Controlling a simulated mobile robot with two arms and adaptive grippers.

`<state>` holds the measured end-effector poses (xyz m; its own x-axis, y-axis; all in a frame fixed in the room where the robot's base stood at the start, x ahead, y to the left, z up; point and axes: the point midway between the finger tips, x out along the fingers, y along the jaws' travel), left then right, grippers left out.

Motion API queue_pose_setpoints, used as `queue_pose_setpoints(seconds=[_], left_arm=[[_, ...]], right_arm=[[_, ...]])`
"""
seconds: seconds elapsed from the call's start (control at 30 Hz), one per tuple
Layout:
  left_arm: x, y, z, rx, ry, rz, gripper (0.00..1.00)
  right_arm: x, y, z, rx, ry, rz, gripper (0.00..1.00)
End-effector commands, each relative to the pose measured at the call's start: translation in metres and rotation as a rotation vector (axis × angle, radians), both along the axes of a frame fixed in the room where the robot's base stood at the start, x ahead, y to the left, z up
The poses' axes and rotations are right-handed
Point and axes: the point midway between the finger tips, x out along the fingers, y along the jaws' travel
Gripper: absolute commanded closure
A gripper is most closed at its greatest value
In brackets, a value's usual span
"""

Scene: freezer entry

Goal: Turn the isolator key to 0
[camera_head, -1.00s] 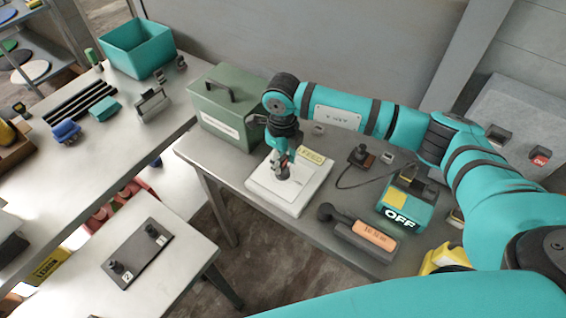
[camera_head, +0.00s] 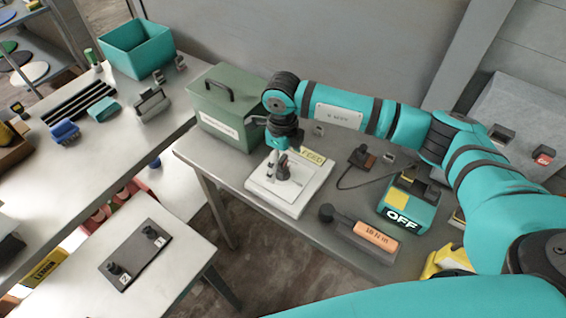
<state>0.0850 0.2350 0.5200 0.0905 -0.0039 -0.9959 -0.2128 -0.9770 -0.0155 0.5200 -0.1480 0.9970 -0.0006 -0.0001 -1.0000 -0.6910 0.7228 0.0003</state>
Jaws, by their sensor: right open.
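The isolator is a white box (camera_head: 306,195) on the grey bench, with a yellow FEED label (camera_head: 312,158) at its back edge. A small dark key (camera_head: 283,173) stands up from its top face. The markings around it are too small to read, so I cannot tell which setting it points to. My right gripper (camera_head: 282,157) hangs over the back left of the box, pointing down. Its fingers are apart and just above or behind the key; I cannot tell whether they touch it. My left gripper is not in view.
A green case (camera_head: 226,115) stands close left of the box. A dark handled block with an orange label (camera_head: 374,235), a teal OFF unit (camera_head: 407,208) and a small black device with a cable (camera_head: 361,156) sit to its right. A lower table (camera_head: 165,285) is at front left.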

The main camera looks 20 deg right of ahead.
Motion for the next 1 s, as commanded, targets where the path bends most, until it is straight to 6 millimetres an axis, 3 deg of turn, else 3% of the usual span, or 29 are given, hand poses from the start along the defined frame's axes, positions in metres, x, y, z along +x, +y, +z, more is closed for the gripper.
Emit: queue_pose_setpoints(seconds=[1.0], left_arm=[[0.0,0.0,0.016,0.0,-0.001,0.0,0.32]], right_arm=[[0.0,0.0,0.032,0.001,-0.001,0.0,0.09]])
